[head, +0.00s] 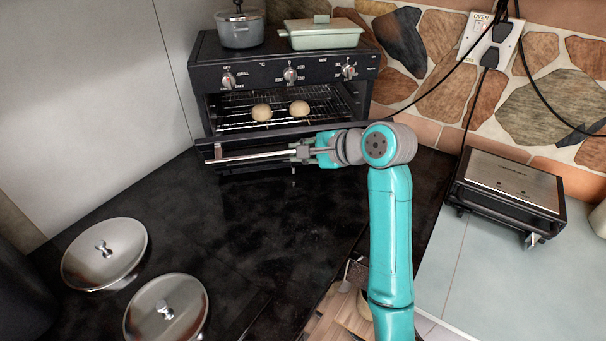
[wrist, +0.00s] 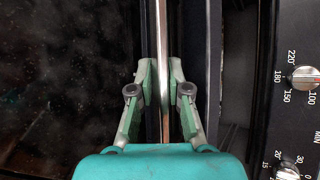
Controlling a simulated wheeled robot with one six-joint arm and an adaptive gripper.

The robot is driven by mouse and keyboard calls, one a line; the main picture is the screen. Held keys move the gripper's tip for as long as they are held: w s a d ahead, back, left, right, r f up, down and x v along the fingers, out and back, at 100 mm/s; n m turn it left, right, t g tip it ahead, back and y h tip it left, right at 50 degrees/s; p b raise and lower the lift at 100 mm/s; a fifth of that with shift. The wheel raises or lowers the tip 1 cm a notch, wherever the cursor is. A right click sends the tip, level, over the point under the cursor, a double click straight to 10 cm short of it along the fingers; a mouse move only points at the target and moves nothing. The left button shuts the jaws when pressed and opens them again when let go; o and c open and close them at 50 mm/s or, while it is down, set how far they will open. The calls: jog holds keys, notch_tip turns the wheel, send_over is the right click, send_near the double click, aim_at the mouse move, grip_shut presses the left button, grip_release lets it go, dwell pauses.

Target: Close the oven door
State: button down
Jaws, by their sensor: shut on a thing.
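The black oven (head: 200,75) stands at the back of the dark counter. Its door (head: 213,151) is partly open, tilted out at the front, and the rack inside shows above it. A shiny bar handle (head: 245,157) runs along the door. My gripper (head: 299,152) is shut on this handle near its right part. In the wrist view, the handle (wrist: 162,30) passes between the two fingers of my gripper (wrist: 162,80). My arm hides the right end of the door.
Two round buns (head: 261,112) lie on the oven rack (head: 235,122). A grey pot (head: 240,30) and a green dish (head: 322,38) stand on the oven. Two metal lids (head: 104,270) lie at front left. A grill (head: 512,185) stands right. The counter before the oven is clear.

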jog(key=w+a+r+g, duration=0.1)
jog(key=w+a+r, duration=0.1)
jog(key=w+r, duration=0.5)
jog(key=shift+w+m+h, duration=0.3)
jog(key=shift+w, duration=1.55)
jog(key=c, duration=1.5)
grip_release()
jog(key=v, duration=1.2)
jog(key=shift+f, duration=0.1)
